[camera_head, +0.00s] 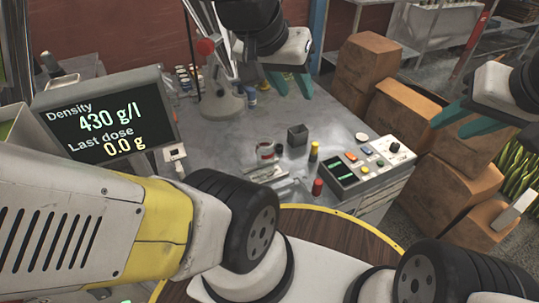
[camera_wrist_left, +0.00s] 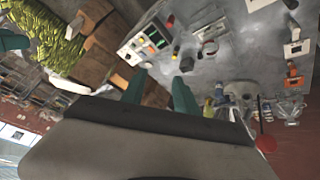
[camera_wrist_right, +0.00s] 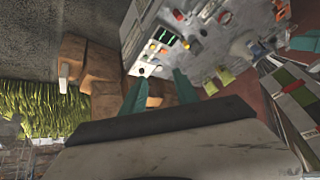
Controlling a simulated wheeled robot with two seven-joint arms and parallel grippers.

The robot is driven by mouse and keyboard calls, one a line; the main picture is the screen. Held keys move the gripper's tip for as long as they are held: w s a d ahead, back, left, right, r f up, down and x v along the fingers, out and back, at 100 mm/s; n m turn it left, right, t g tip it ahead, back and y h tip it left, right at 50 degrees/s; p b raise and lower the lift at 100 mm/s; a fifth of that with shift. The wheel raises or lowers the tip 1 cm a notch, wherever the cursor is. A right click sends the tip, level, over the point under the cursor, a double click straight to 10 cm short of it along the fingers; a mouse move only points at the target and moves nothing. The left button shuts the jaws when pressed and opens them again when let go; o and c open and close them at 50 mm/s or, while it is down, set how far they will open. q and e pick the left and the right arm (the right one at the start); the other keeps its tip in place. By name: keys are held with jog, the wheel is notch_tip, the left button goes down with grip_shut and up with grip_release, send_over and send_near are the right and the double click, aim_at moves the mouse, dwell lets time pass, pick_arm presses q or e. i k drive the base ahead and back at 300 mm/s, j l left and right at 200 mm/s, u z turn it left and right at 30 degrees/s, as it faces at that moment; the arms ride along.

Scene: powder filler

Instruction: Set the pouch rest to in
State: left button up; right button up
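The powder filler (camera_head: 222,104) stands at the back of the grey table, with a round base and a red ball knob (camera_head: 205,46). My left arm partly hides its upper part. I cannot tell for sure which piece is the pouch rest; a small pale metal piece (camera_head: 265,172) lies on the table in front of the filler. My left gripper (camera_head: 290,84) is open and empty, raised over the back of the table. Its two teal fingers stand apart in the left wrist view (camera_wrist_left: 159,88). My right gripper (camera_head: 468,120) is open and empty, right of the table beyond the control box.
A control box (camera_head: 372,168) with buttons sits at the table's right end. A display (camera_head: 105,120) reads 430 g/l and 0.0 g. Cardboard boxes (camera_head: 366,70) stack at right.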

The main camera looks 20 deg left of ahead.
aim_at(281, 180)
jog(key=l+u, duration=0.15)
jog(key=u, duration=0.2)
jog(key=l+u, duration=0.1)
jog(key=u, duration=0.3)
jog(key=l+u, duration=0.15)
jog(key=u, duration=0.2)
